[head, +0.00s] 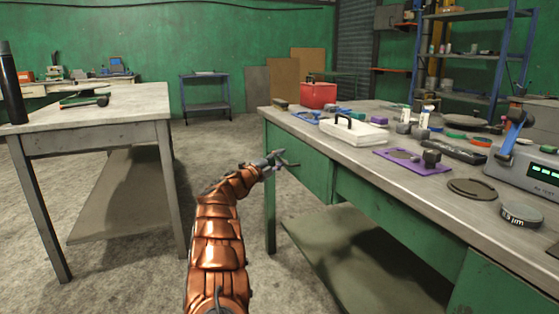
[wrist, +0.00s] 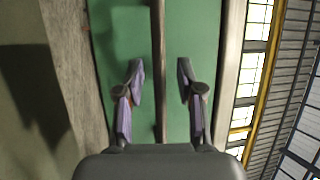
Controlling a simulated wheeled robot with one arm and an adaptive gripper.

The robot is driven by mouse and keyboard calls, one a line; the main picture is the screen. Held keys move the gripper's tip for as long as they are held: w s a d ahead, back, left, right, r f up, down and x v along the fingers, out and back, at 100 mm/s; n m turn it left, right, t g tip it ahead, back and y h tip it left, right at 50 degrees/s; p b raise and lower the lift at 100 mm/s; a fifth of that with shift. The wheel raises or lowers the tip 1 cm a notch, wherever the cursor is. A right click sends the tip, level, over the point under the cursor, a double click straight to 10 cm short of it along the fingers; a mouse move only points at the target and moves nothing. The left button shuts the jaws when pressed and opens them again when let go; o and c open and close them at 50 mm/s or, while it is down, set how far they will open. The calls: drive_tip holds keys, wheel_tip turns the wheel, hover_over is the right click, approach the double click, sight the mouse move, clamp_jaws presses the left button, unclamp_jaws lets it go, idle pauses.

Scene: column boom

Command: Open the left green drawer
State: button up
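The left green drawer (head: 310,168) is at the far left end of the right workbench, below its top; it looks shut. My gripper (head: 287,160) is in front of the drawer's left part and hides some of it. In the wrist view my gripper (wrist: 160,70) is open, its two fingers apart with nothing held. Beyond the fingers is a green front (wrist: 204,50), with a dark strip (wrist: 158,50) running upright between the fingertips. I cannot tell whether that strip is a handle or an edge, or whether the fingers touch it.
The right workbench top (head: 362,150) carries a red box (head: 318,96), a white case (head: 354,132), a purple plate (head: 412,163) and several tools. Its lower shelf (head: 350,262) lies under the drawers. Another table (head: 95,105) stands at left, with open floor between.

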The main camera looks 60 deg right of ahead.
drive_tip(key=shift+c, duration=0.4)
clamp_jaws()
drive_tip(key=w+a+p, duration=0.4)
drive_tip(key=w+a, duration=0.5)
drive_tip(key=a, duration=0.5)
drive_tip(key=w+a+p, duration=0.5)
drive_tip(key=w+a, duration=0.5)
drive_tip(key=a, duration=0.5)
drive_tip(key=shift+o, duration=0.4)
unclamp_jaws()
drive_tip(key=shift+w, duration=0.1)
